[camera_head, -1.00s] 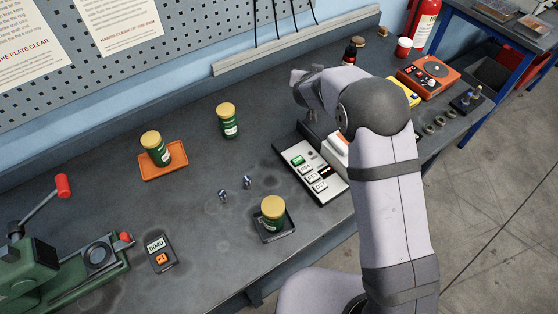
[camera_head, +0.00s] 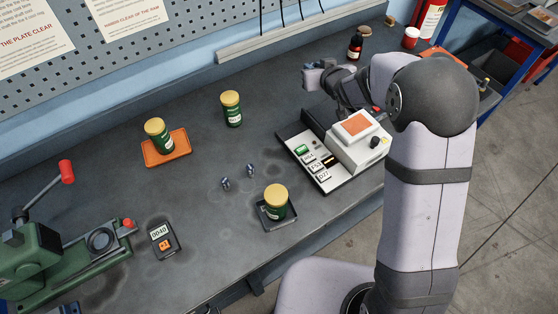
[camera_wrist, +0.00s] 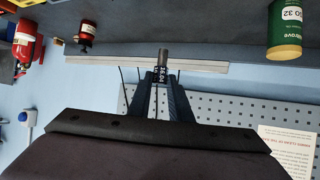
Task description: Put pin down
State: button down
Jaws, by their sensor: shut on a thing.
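My gripper (camera_wrist: 160,84) is shut on a small grey pin (camera_wrist: 163,57) with a dark band carrying white printed figures. The pin stands between the two fingertips in the wrist view. In the head view my gripper (camera_head: 318,76) is over the back of the bench, above and behind the white device; the pin cannot be made out there. Two other small metal pins (camera_head: 225,184) (camera_head: 251,170) stand on the open bench, left of the black panel.
A black-and-white panel (camera_head: 333,180) with labels and a white device (camera_head: 362,149) stand in front of my gripper. Green jars stand on an orange tray (camera_head: 181,157), bare bench (camera_head: 232,110) and a dark tray (camera_head: 292,222). A dark bottle (camera_head: 354,47) stands behind; a green press (camera_head: 60,265) is at left.

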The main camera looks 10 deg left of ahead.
jog(key=s+a+f+n+g+y, duration=0.2)
jog(key=s+f+n+g+y, duration=0.15)
jog(key=s, duration=0.65)
jog(key=s+a+f+n+g+y, duration=0.2)
jog(key=s+n, duration=0.2)
jog(key=s, duration=0.7)
jog(key=shift+t, duration=0.25)
jog(key=shift+w+f, duration=0.2)
jog(key=shift+f, duration=1.2)
jog(key=shift+w+f, duration=0.15)
jog(key=shift+f, duration=1.25)
jog(key=shift+f, duration=0.1)
jog(key=shift+f+p, duration=0.4)
jog(key=shift+f, duration=1.6)
jog(key=shift+f, duration=0.2)
jog(key=c, duration=1.6)
grip_release()
